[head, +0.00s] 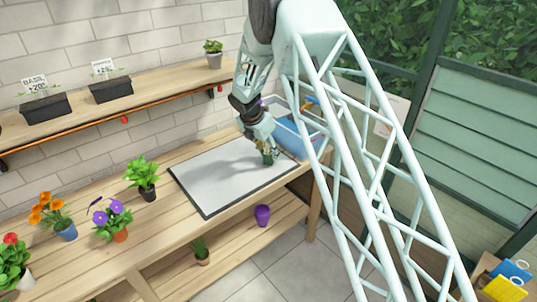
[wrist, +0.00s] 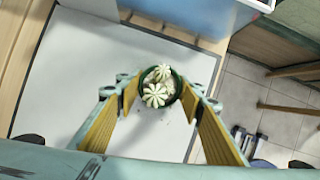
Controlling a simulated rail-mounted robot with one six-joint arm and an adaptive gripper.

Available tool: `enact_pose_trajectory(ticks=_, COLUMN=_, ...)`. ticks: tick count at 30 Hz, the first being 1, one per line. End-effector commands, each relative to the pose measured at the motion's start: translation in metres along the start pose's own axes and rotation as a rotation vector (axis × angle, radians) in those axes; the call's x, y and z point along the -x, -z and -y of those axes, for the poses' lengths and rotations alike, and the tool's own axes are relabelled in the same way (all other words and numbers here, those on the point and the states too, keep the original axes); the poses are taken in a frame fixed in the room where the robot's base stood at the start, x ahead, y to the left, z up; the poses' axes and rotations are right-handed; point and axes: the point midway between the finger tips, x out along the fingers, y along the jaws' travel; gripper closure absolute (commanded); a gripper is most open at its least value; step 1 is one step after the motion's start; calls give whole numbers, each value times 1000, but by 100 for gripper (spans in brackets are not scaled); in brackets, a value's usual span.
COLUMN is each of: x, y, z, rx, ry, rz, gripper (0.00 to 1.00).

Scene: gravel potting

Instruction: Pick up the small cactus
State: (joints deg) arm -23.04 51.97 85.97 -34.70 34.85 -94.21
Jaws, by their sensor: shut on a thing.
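The small cactus (wrist: 156,92) shows in the wrist view from above, with pale star-shaped tops inside a dark green ring. It sits between the two finger pads of my gripper (wrist: 160,100), which is shut on it. In the head view my gripper (head: 264,146) points down over the right part of the grey mat, and the cactus (head: 268,158) shows as a small green patch at the fingertips. It looks upright. I cannot tell whether it touches the mat or hangs just above it.
The black-edged mat (head: 215,185) is otherwise clear. A blue bin (head: 292,138) stands just behind and right of my gripper. Several flowers and a leafy plant (head: 142,175) stand left on the bench. A purple pot (head: 262,215) and a plant (head: 201,250) are on the lower shelf.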

Motion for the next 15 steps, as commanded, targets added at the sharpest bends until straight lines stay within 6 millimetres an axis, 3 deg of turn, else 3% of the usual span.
enact_pose_trajectory(ticks=15, x=28, y=-12, z=0, rx=-1, ry=-1, rz=1, gripper=78)
